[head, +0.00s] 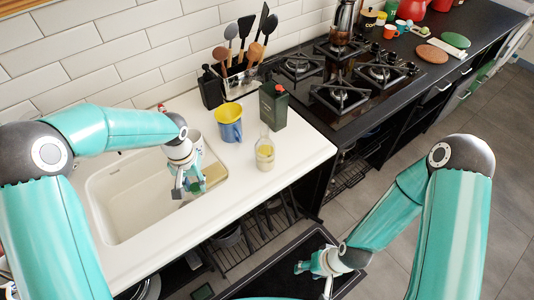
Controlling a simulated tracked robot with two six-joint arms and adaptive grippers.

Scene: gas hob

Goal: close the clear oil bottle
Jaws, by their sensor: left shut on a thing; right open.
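The clear oil bottle (265,154) stands upright on the white counter, with yellowish oil in its lower part. Its neck looks clear, and I cannot make out a cap on it. My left gripper (187,190) is over the right part of the sink, left of the bottle and apart from it. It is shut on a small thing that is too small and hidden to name. My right gripper (326,282) is low in front of the counter, at the bottom of the view, open and well away from the bottle.
A dark bottle (210,88) and a utensil holder (238,82) are near the wall. The sink (120,200) lies left; the gas hob (345,90) is right.

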